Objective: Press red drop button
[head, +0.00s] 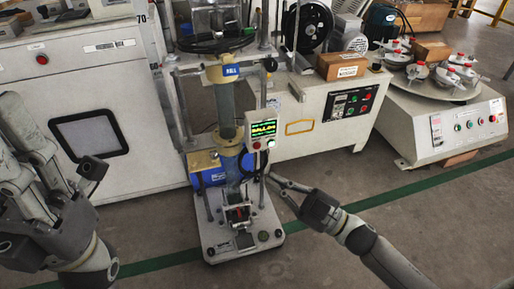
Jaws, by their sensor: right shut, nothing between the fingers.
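The drop tester (228,110) stands upright in the middle of the head view, on a pale base plate. Its small white control box (249,129) has a lit display with green and yellow text. A small red button (256,146) sits under the display, with another small button beside it. My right gripper (270,178) is shut and empty. Its fingertips appear below and slightly right of the control box, apart from the red button. My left gripper (95,175) is at the lower left, away from the tester; its finger opening is unclear.
A white cabinet (150,100) with a dark window stands at left. A white machine (300,120) with a button panel stands right behind the tester. A rotary machine (410,125) is farther right. Grey floor with a green stripe (400,193) is clear in front.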

